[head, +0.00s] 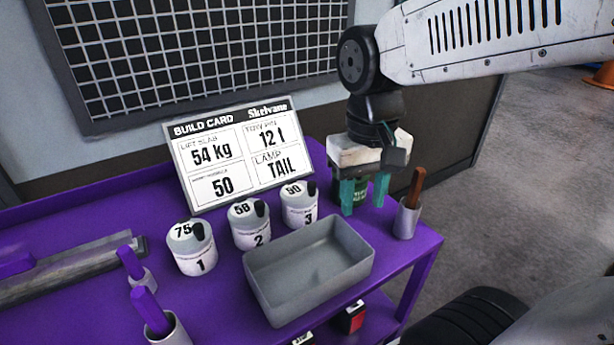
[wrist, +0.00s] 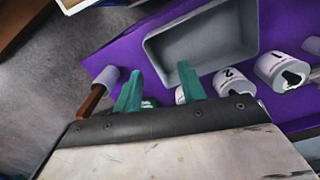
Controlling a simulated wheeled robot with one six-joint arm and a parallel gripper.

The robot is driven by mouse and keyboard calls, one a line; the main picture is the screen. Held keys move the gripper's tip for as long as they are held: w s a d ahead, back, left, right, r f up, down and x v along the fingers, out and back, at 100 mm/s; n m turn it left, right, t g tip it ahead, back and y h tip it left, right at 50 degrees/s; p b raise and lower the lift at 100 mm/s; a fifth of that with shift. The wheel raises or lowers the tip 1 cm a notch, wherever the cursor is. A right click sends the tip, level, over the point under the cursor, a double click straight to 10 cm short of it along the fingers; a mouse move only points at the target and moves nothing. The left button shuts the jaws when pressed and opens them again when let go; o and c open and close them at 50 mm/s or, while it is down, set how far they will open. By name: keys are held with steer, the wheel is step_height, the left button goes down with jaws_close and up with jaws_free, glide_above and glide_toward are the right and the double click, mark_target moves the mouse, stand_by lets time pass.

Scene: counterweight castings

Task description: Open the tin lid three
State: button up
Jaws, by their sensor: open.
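Tin three (head: 298,212) is a white tin at the right end of a row of numbered tins. Its white lid (head: 293,189) is on, marked 90, with a black knob (head: 311,188). My gripper (head: 364,194) is open and empty, with teal fingers pointing down to the right of tin three, apart from it. In the wrist view my gripper (wrist: 160,78) covers most of tin three (wrist: 180,96), which shows just beside the right finger. A dark green can (head: 361,187) stands behind the fingers, partly hidden.
Tin one (head: 193,262) and tin two (head: 249,236) stand left, lids on. A grey empty tray (head: 357,281) lies in front of the tins. A build card (head: 236,153) stands behind. A cup (head: 406,222) with a brown handle (head: 417,185) stands right, near the purple bench's edge.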

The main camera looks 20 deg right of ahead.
mark_target(311, 183)
steer(key=w+m, duration=0.4)
steer(key=w, duration=0.1)
steer(key=w+f+m, duration=0.1)
steer(key=w+m, duration=0.4)
steer(key=w, duration=0.1)
steer(key=w+m, duration=0.4)
steer(key=w, duration=0.1)
steer(key=shift+w+a+f+m, duration=0.2)
steer(key=shift+w+a+m, duration=0.1)
steer(key=shift+w+a, duration=0.1)
steer(key=shift+w+m, duration=0.1)
steer(key=shift+m, duration=0.8)
steer(key=shift+f, duration=0.25)
step_height(311, 183, down, 7)
steer(key=shift+f, duration=0.15)
jaws_close()
